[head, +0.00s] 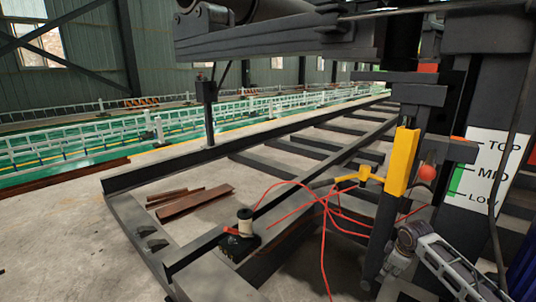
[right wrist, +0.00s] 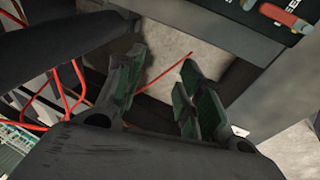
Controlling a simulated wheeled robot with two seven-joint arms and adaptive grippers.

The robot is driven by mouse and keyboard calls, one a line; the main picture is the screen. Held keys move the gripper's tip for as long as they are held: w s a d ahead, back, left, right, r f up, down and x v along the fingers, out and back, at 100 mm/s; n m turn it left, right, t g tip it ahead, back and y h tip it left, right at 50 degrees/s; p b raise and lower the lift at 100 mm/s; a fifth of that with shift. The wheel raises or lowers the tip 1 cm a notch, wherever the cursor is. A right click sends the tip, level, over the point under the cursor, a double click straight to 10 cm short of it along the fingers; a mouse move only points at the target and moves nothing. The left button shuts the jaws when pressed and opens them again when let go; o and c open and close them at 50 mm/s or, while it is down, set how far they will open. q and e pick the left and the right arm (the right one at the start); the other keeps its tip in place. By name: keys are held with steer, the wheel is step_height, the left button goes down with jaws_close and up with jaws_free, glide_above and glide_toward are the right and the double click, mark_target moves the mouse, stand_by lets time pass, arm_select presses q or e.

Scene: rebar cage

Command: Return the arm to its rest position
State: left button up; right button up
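My right arm (head: 440,262) comes in at the lower right of the head view, in front of the machine frame. Its gripper is hard to make out there. In the right wrist view my right gripper (right wrist: 160,88) shows two dark fingers with green pads. They stand apart with nothing between them; pale floor and a thin red line show behind the gap. My left arm and gripper are not in the head view.
A dark post with a yellow block (head: 402,160) stands close to my right arm. Red cables (head: 323,222) hang left of it. A TOP/MID/LOW panel (head: 485,170) is at the right. Rusty bars (head: 195,204) lie on the floor.

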steer(key=w+a+r+m+t, duration=0.2)
steer(key=w+a+r+t, duration=0.15)
steer(key=a+r, duration=0.25)
steer(key=s+a+r+m+t+y, duration=0.1)
steer(key=s+a+r+t, duration=0.15)
steer(key=a, duration=0.65)
steer(key=s+a+r+m+t+y, duration=0.1)
steer(key=s+a+r+y, duration=0.15)
steer(key=a, duration=0.65)
arm_select(q)
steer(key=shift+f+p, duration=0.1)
steer(key=shift+p, duration=0.45)
arm_select(e)
steer(key=s+a+f+m+g, duration=0.2)
steer(key=s+a+f, duration=0.1)
steer(key=s+f, duration=0.8)
steer(key=s+a+f+m+g, duration=0.1)
steer(key=s+a+f+g, duration=0.2)
steer(key=s+f, duration=0.9)
steer(key=s, duration=0.8)
steer(key=shift+s+a+m+g, duration=0.2)
steer(key=shift+m+g, duration=0.1)
steer(key=shift+m, duration=0.1)
arm_select(q)
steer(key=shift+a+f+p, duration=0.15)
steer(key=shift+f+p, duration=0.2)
steer(key=shift+p, duration=0.45)
arm_select(e)
steer(key=shift+d+f, duration=0.1)
steer(key=shift+f, duration=0.15)
